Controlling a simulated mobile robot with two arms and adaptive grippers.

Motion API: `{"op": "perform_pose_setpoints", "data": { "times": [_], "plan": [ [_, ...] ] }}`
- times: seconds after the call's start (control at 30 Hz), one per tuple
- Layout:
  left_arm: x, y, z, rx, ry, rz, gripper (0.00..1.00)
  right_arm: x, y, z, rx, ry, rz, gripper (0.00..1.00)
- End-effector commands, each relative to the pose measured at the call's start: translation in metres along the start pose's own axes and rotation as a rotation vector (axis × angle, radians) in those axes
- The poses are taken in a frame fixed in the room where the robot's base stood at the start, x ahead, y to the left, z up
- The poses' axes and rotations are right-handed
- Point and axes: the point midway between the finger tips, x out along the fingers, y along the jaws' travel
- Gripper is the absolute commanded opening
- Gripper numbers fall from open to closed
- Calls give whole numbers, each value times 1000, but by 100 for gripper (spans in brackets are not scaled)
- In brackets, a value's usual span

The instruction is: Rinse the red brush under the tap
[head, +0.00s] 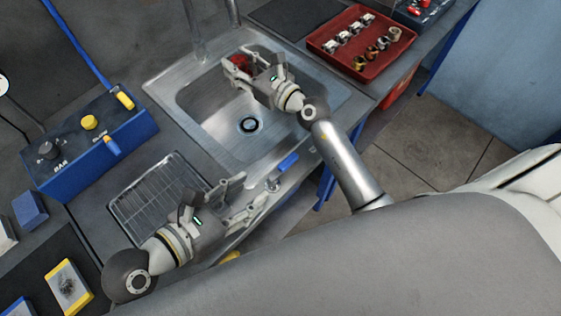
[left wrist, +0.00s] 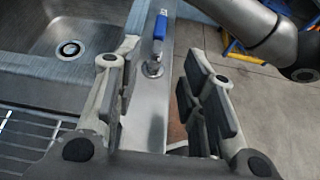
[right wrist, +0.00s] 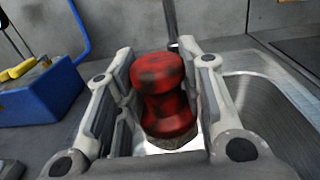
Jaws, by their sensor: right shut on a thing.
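The red brush (head: 238,62) is in my right gripper (head: 241,65), over the back part of the steel sink (head: 207,122). In the right wrist view the brush (right wrist: 160,95) sits between the fingers, its red body smudged dark and its grey-brown lower end partly hidden. Grey metal pipes, apparently the tap (head: 194,32), rise at the sink's back edge; the outlet is not clear. A lever with a blue grip (head: 288,161) stands on the sink's front rim. My left gripper (head: 250,192) is open and empty beside it; the lever (left wrist: 160,27) shows ahead between its fingers.
A wire drying rack (head: 160,198) lies left of the sink. A blue control box (head: 90,145) with yellow knobs stands behind it. A red tray (head: 361,39) of small parts is at the right. The sink's drain (head: 250,124) area is clear.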

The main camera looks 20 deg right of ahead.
Motion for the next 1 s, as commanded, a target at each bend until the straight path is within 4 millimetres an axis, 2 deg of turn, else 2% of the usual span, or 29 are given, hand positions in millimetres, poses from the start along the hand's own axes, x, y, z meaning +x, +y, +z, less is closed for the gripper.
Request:
{"op": "perform_pose_setpoints", "data": {
  "times": [0.13,0.27,0.37,0.7,0.83,1.0],
  "plan": [
    [-8,7,9,-15,-23,-22,38,0,0,0,0,-1,0,11],
    [-1,8,11,-21,-28,-28,38,0,0,0,0,-1,0,11],
    [13,7,11,-21,-29,-30,38,0,0,0,0,-1,0,11],
    [81,5,13,-20,-27,-29,38,0,0,0,0,-1,0,11],
    [98,5,13,-19,-27,-29,38,0,0,0,0,-1,0,11],
    [109,5,13,-19,-26,-27,38,0,0,0,0,-1,0,11]
  ]
}}
